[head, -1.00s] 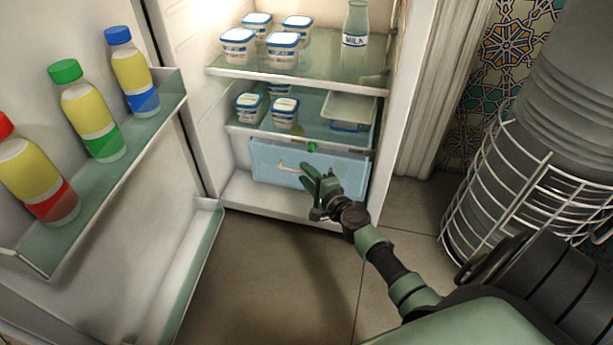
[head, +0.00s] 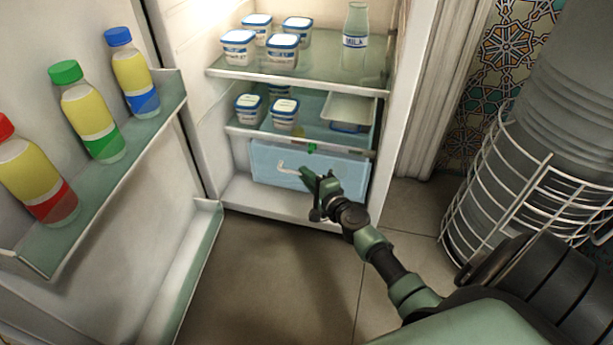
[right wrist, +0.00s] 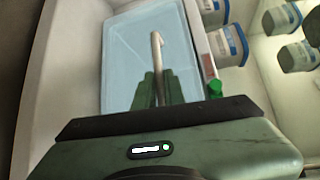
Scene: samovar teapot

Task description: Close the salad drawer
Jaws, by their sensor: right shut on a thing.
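The salad drawer (head: 338,172) is a light-blue translucent box in the bottom of the open fridge; it also fills the upper middle of the right wrist view (right wrist: 125,60). How far its front stands out is hard to tell. Its pale bar handle (head: 287,167) runs across the front and shows in the right wrist view (right wrist: 157,48) between my fingers. My right gripper (head: 310,177) is shut on the handle's right part; its green fingers show in the right wrist view (right wrist: 159,85). The gripper covers the handle's right end in the head view. My left gripper is out of view.
Shelves above hold several white tubs (head: 238,47) and a milk bottle (head: 355,35). The open fridge door (head: 165,190) at left carries bottles (head: 92,115). A wire rack (head: 530,200) around a grey cylinder stands right. The floor (head: 290,265) before the fridge is clear.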

